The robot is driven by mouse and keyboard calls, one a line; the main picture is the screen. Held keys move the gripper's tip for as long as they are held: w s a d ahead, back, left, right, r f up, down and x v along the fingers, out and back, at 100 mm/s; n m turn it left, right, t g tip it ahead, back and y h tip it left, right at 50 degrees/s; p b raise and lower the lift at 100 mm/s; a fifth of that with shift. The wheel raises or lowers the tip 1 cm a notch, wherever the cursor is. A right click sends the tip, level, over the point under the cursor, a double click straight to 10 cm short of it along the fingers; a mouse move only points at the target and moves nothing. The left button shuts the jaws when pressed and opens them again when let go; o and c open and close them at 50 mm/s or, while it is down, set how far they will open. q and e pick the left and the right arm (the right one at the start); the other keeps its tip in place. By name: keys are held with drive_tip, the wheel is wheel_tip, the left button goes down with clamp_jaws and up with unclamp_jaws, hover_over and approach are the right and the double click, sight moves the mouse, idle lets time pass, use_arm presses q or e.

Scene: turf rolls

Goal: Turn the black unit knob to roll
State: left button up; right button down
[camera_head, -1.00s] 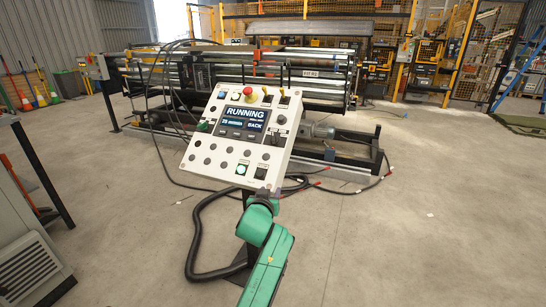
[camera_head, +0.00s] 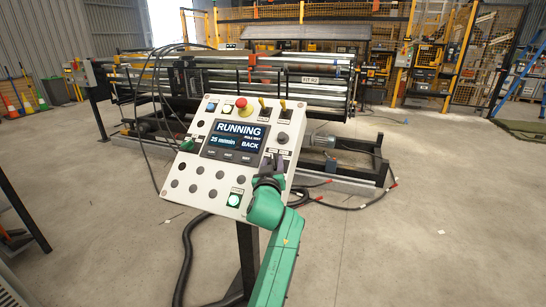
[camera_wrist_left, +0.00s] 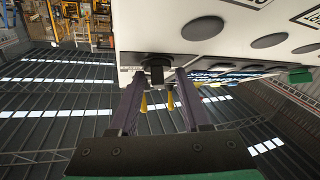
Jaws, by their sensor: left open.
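The white control panel (camera_head: 207,180) stands tilted on a post. Its screen (camera_head: 236,140) reads RUNNING, with BACK at its lower right. My left gripper (camera_head: 271,165) is at the panel's right side, below a round black control (camera_head: 283,138), and covers part of the panel. In the left wrist view a black knob (camera_wrist_left: 156,72) stands out from the panel between the tips of my left gripper (camera_wrist_left: 160,77). The fingers are apart, one on each side of it; contact is unclear. The knob's setting cannot be read. My right gripper is not in view.
A red emergency button (camera_head: 241,103) and yellow toggles (camera_head: 283,104) sit along the panel's top. A lit green button (camera_head: 234,200) is near its lower edge. The roller machine (camera_head: 330,85) stands behind.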

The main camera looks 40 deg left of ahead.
use_arm(q)
drive_tip(key=shift+w+a, duration=0.1)
drive_tip(key=shift+w, duration=0.05)
drive_tip(key=shift+s+d+r, duration=0.2)
drive_tip(key=shift+r, duration=0.05)
drive_tip(key=c, duration=0.4)
clamp_jaws()
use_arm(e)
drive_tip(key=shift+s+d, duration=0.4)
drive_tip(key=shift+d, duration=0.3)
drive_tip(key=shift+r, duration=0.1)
